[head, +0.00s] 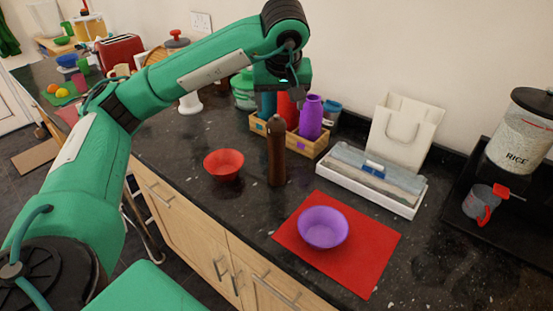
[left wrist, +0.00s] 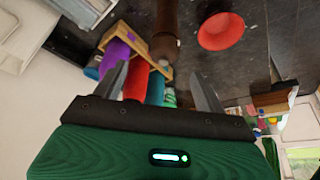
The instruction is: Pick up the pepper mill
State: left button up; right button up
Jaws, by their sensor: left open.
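The pepper mill (head: 276,152) is dark brown, tall and upright on the dark counter, between a red bowl (head: 223,164) and a red mat (head: 375,246). Part of the mill (left wrist: 166,32) also shows at the top of the left wrist view, cut off by the edge. My left gripper (head: 282,84) hangs above and behind the mill, over the bottles in the wooden crate, apart from the mill. In the left wrist view its two fingers (left wrist: 161,85) stand wide apart with nothing held between them. My right gripper is not seen.
The wooden crate (head: 312,149) with red and purple bottles stands just behind the mill. A purple bowl (head: 322,228) sits on the red mat. A white box (head: 407,207) lies to the right, and a rice jar (head: 520,137) stands at far right.

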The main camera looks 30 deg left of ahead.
aim_at(277, 118)
pick_arm(q)
jog(key=shift+x, duration=1.1)
jog(key=shift+w+a+f+p, duration=0.1)
jog(key=shift+a+f+p, duration=0.25)
jog(key=shift+f, duration=0.15)
jog(key=p+x, duration=0.1)
jog(key=x, duration=0.2)
jog(key=shift+a+f, duration=0.2)
jog(key=shift+a, duration=0.05)
jog(key=shift+w+f, duration=0.15)
jog(key=shift+f, duration=0.25)
jog(key=c, duration=1.5)
jog(key=shift+c, duration=0.2)
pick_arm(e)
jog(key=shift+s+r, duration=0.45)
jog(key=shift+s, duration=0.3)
